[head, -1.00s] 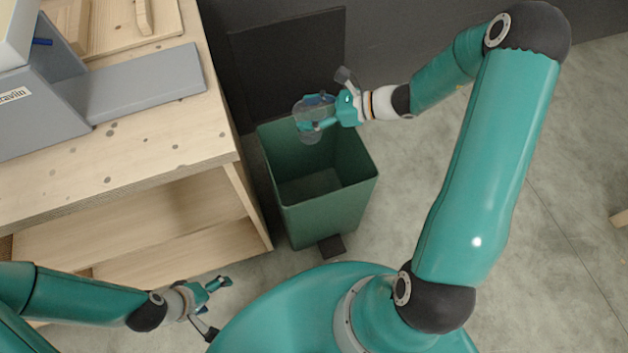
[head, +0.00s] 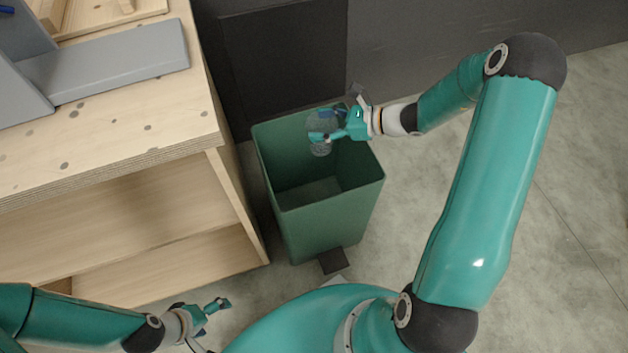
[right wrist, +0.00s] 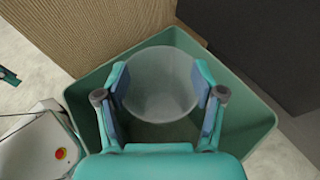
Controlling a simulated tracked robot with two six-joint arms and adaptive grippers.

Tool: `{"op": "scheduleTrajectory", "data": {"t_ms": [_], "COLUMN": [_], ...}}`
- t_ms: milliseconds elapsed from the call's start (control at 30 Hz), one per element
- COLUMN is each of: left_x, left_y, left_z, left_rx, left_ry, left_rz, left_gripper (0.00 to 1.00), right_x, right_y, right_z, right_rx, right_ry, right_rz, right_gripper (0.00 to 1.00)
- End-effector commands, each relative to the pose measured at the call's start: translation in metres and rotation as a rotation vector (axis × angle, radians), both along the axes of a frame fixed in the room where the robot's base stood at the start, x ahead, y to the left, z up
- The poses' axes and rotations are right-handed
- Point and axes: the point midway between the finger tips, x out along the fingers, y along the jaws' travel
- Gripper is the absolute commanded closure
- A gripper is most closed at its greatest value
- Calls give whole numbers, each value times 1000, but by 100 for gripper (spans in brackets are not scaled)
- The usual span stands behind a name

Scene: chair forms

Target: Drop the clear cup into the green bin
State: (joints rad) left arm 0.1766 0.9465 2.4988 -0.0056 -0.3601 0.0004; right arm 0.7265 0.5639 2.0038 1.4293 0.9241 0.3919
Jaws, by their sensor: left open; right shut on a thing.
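The clear cup (head: 321,145) is held by my right gripper (head: 325,125) over the opening of the green bin (head: 330,226). In the right wrist view the cup (right wrist: 160,85) sits between the two fingers of my right gripper (right wrist: 162,100), with the bin's walls (right wrist: 255,112) around and below it. The bin is open-topped and stands on the floor. Its inside looks empty where it shows. My left gripper (head: 212,312) is open and empty, low at the front left, apart from the bin.
A wooden workbench (head: 120,150) with a lower shelf stands just left of the bin. A grey bracket-like piece (head: 110,70) lies on it. A dark panel (head: 285,60) and wall are behind the bin. Clear floor (head: 570,220) lies to the right.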

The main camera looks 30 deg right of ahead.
Motion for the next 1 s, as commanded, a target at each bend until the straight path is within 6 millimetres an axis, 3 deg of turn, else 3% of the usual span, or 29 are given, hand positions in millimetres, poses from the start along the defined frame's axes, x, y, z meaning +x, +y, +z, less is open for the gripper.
{"op": "scheduleTrajectory", "data": {"t_ms": [367, 400, 567, 1000], "left_x": [0, 0, 0, 0], "left_y": [0, 0, 0, 0], "left_z": [-5, -5, -5, -4], "left_rx": [0, 0, 0, 0], "left_ry": [0, 0, 0, 0], "left_rz": [0, 0, 0, 0], "left_gripper": [14, 14, 14, 14], "right_x": [0, 0, 0, -3], "right_y": [0, 0, 1, -3], "right_z": [-7, -7, -7, -4], "right_rx": [-1, -1, 0, -1], "right_ry": [-1, -1, 0, -1], "right_rz": [0, 0, 1, 1], "right_gripper": [47, 27, 3, 3]}}
